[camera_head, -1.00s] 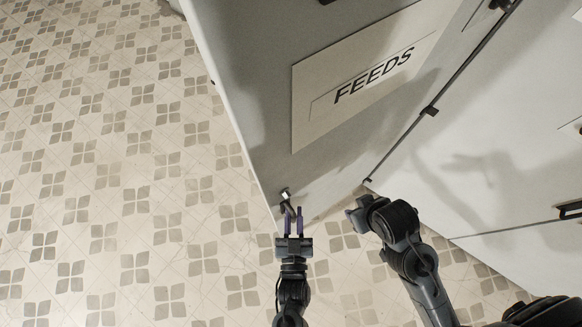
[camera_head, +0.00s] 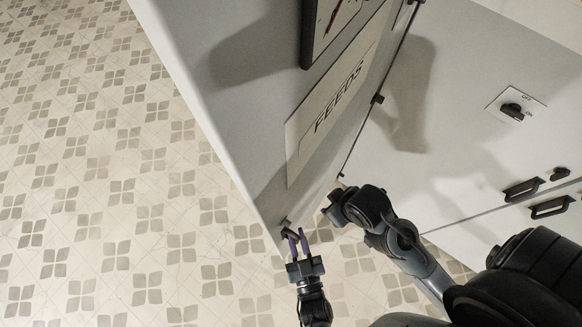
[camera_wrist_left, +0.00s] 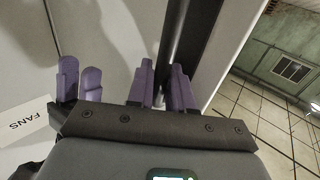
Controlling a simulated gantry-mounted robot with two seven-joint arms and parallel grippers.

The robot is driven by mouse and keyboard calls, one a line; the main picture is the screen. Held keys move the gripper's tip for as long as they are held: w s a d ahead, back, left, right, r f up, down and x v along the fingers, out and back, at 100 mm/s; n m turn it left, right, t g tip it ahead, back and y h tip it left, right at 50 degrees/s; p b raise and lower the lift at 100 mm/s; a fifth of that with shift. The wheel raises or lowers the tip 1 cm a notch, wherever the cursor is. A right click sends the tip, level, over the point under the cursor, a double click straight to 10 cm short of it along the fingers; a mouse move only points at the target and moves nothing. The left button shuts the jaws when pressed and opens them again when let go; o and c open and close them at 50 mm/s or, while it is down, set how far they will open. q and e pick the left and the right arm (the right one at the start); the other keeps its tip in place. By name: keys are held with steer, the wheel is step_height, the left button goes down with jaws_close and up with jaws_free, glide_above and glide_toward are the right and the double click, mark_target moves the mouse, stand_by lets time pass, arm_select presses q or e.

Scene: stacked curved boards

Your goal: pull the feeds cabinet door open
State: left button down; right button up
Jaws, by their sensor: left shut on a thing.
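The grey feeds cabinet door (camera_head: 225,110) stands swung out from the cabinet front, its "FEEDS" label (camera_head: 338,98) facing the hinge-side panel. A small handle (camera_head: 286,226) sits near the door's lower free corner. My left gripper (camera_head: 298,240) has its purple fingers at this handle and is shut on it; the fingers partly hide the contact. In the left wrist view, purple fingers (camera_wrist_left: 160,85) stand at a dark vertical bar (camera_wrist_left: 189,45). My right gripper (camera_head: 334,207) is near the door's lower hinge end, its fingers not clearly visible.
Black hinges (camera_head: 378,99) line the edge between door and cabinet panel (camera_head: 465,110). That panel has a rotary switch (camera_head: 514,110) and black handles (camera_head: 522,189). Open tiled floor (camera_head: 90,180) lies left of the door. A "FANS" label (camera_wrist_left: 24,122) shows in the left wrist view.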

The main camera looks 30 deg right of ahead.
arm_select(q)
steer(key=shift+s+d+f, duration=0.2)
steer(key=shift+s, duration=0.1)
steer(key=c, duration=1.4)
jaws_free()
steer(key=shift+o, duration=1.1)
steer(key=shift+w, duration=0.1)
steer(key=shift+r, duration=0.1)
steer(key=b+v, duration=0.1)
steer(key=v, duration=1)
steer(key=shift+w+d, duration=0.1)
